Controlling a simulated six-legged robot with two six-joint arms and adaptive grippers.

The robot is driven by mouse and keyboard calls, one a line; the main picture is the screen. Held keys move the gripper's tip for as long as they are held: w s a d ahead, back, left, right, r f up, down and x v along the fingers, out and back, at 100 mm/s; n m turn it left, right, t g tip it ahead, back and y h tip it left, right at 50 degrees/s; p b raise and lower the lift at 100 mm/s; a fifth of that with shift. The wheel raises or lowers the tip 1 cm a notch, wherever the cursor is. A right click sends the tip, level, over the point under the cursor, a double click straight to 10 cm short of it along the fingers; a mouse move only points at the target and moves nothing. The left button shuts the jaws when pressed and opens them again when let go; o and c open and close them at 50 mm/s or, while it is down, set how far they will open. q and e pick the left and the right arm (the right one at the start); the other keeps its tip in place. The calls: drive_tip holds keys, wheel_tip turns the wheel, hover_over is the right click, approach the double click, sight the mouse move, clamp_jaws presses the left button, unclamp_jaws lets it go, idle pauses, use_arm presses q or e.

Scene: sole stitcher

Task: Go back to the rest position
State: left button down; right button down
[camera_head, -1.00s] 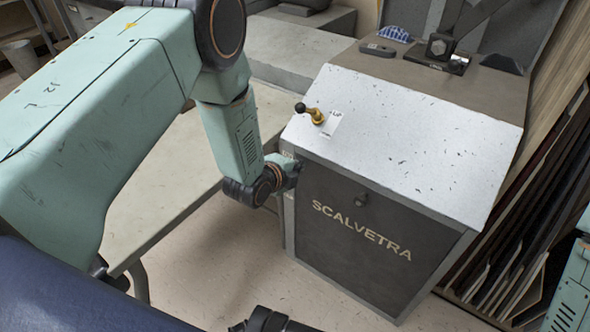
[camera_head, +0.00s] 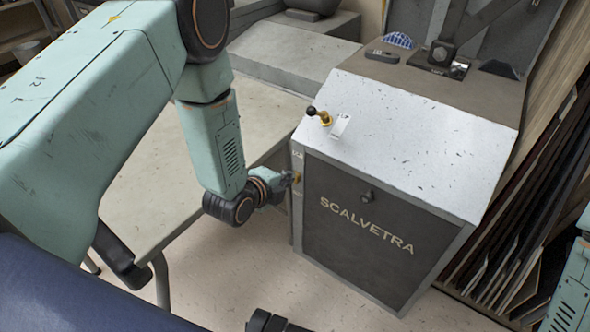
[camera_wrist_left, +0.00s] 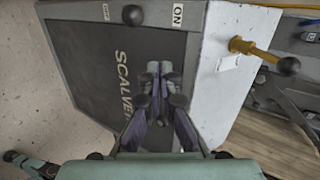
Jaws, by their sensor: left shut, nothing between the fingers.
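My left gripper (camera_head: 290,178) is shut and empty. In the left wrist view the shut fingers (camera_wrist_left: 158,78) show in front of the machine's dark panel (camera_wrist_left: 85,70), with an ON label (camera_wrist_left: 178,17) and another small label (camera_wrist_left: 106,12) beyond. My right gripper does not show clearly; part of my right arm (camera_head: 572,290) is at the right edge.
A brass lever with a black knob (camera_head: 318,114) stands on the machine's sloped white top (camera_head: 420,140). A table (camera_head: 150,190) is under and behind my left arm. Dark boards (camera_head: 540,200) lean at the right. Open floor (camera_head: 230,275) lies in front.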

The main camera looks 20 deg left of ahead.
use_arm(q)
drive_tip(key=s+a+f+n+g+y+p, duration=0.1)
drive_tip(key=s+n+g, duration=0.5)
drive_tip(key=s, duration=1.2)
drive_tip(key=s+a+f+n+g+y+p, duration=0.1)
drive_tip(key=s+f+n+g+p, duration=0.2)
drive_tip(key=s+n, duration=1.1)
drive_tip(key=s+g, duration=0.2)
drive_tip(key=s, duration=0.2)
drive_tip(key=shift+f+n+g, duration=0.15)
drive_tip(key=shift+n+g, duration=0.15)
drive_tip(key=shift+g, duration=0.1)
drive_tip(key=shift+a, duration=0.1)
